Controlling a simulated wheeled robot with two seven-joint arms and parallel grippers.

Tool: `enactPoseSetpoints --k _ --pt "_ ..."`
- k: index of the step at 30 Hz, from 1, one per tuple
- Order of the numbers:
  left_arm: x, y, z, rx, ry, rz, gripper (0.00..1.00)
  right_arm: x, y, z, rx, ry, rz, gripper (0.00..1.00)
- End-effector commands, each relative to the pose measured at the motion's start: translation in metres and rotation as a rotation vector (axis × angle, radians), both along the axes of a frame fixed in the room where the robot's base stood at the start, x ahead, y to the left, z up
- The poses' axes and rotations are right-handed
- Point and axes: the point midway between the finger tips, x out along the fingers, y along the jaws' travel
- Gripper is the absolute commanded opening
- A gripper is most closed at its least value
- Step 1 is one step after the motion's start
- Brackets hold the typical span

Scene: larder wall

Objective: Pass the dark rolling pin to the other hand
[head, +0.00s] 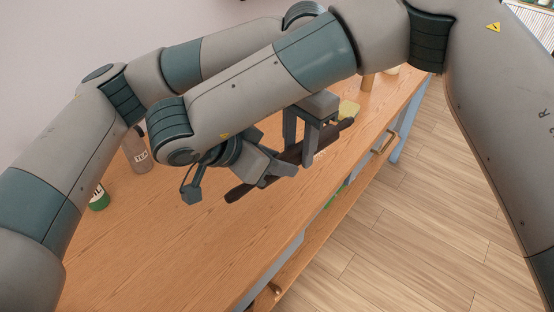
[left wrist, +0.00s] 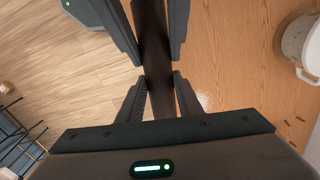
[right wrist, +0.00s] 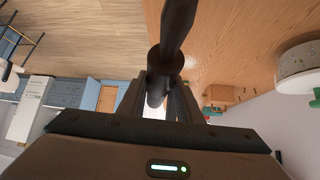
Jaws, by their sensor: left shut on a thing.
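The dark rolling pin (head: 238,193) is held above the wooden counter, slanting up to the right in the head view. My left gripper (head: 303,150) comes down from above and is shut on the pin. In the left wrist view the dark pin (left wrist: 153,45) runs between the fingers. My right gripper (head: 284,178) is at the pin's lower left part, close beside the left gripper. In the right wrist view the pin's near end (right wrist: 165,60) lies between the right fingers. Whether they press on it is unclear, and the arms hide part of it.
The wooden counter (head: 160,245) lies below, with open floor (head: 420,190) to its right. A tea canister (head: 137,152) and a green-based container (head: 99,198) stand on the left. A yellowish item (head: 349,109) lies behind the pin. My crossed forearms fill the space above.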

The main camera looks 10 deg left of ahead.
Motion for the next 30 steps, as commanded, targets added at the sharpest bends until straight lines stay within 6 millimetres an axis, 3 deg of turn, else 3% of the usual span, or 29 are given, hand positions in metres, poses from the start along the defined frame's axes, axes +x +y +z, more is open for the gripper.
enactPoseSetpoints --k 1,3,16,30 --pt "0.000 0.000 0.001 -0.001 -0.001 0.000 0.39 0.000 0.000 0.001 0.000 -0.002 0.000 0.01" --pt "0.000 0.000 0.001 -0.001 -0.001 0.000 0.54 0.000 0.000 0.001 0.000 -0.002 0.000 0.01" --pt "0.000 0.000 0.006 -0.001 -0.001 0.000 0.54 0.000 0.000 0.001 0.000 -0.002 0.000 0.01" --pt "0.001 0.000 0.063 -0.001 -0.002 0.000 0.54 0.000 0.000 0.001 0.000 -0.001 -0.001 0.01"
